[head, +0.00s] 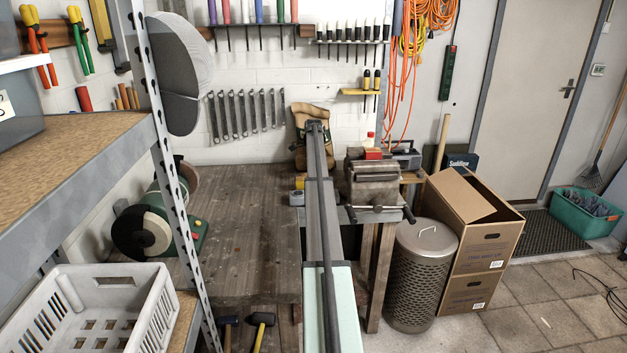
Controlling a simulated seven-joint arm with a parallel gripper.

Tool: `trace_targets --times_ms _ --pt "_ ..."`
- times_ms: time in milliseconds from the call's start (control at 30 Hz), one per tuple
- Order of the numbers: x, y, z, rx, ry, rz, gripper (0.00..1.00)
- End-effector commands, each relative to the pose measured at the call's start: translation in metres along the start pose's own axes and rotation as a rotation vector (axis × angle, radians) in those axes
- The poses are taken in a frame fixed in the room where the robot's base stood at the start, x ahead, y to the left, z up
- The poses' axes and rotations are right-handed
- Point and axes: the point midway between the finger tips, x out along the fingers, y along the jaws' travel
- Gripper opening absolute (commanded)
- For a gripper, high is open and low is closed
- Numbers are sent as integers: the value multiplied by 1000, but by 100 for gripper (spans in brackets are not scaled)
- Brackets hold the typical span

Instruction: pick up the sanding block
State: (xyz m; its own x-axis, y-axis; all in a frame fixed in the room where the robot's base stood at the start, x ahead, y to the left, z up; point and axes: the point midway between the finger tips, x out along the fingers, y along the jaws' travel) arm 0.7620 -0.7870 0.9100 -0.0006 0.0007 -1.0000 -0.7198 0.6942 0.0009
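My arm reaches forward from the bottom middle over the bench. Its far end, where my gripper (314,126) is, shows left of the vise and in front of the brown work gloves or bag (299,113). The gripper appears apart from the red block. Its fingers are too small and foreshortened to tell open from shut.
The wooden workbench (240,235) has clear room left of my arm. A bench grinder (150,225) stands at its left. A small yellow and grey item (297,197) sits close beside my arm. A metal shelf post (165,140) rises at left. A mesh bin (415,280) and cardboard boxes (470,235) stand right.

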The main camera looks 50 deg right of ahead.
Motion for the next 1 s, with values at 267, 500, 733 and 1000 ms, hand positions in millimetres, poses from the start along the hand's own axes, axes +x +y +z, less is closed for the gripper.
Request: trace_targets --times_ms 267,500,733,1000 --pt "6 0 0 0 0 -1 96" --pt "6 0 0 0 0 -1 75" --pt "6 0 0 0 0 -1 53" --pt "7 0 0 0 0 0 36"
